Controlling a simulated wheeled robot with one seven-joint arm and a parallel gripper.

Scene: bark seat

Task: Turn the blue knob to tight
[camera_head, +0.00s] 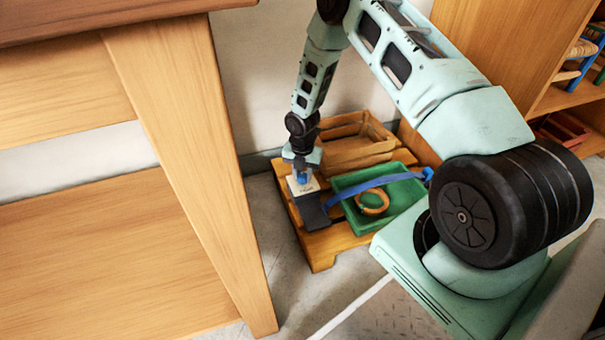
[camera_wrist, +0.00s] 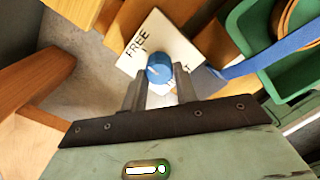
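The blue knob (camera_wrist: 160,68) is round with a pale pointer line and sits on a white plate (camera_wrist: 135,45) printed FREE at one end. The word at the other end is mostly hidden; only a last T shows clearly. In the head view the knob (camera_head: 302,178) shows below my gripper (camera_head: 302,166), on the wooden pallet. In the wrist view my gripper (camera_wrist: 160,75) has one fingertip on each side of the knob. The fingers stand apart, close to its sides; whether they press on it I cannot tell.
A green tray (camera_head: 350,181) with an orange ring (camera_head: 372,202) lies right of the knob, crossed by a blue strap (camera_head: 385,181). A wooden crate (camera_head: 355,160) stands behind on the pallet (camera_head: 322,248). A wooden table leg (camera_head: 190,150) is at left, a shelf (camera_head: 560,98) at right.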

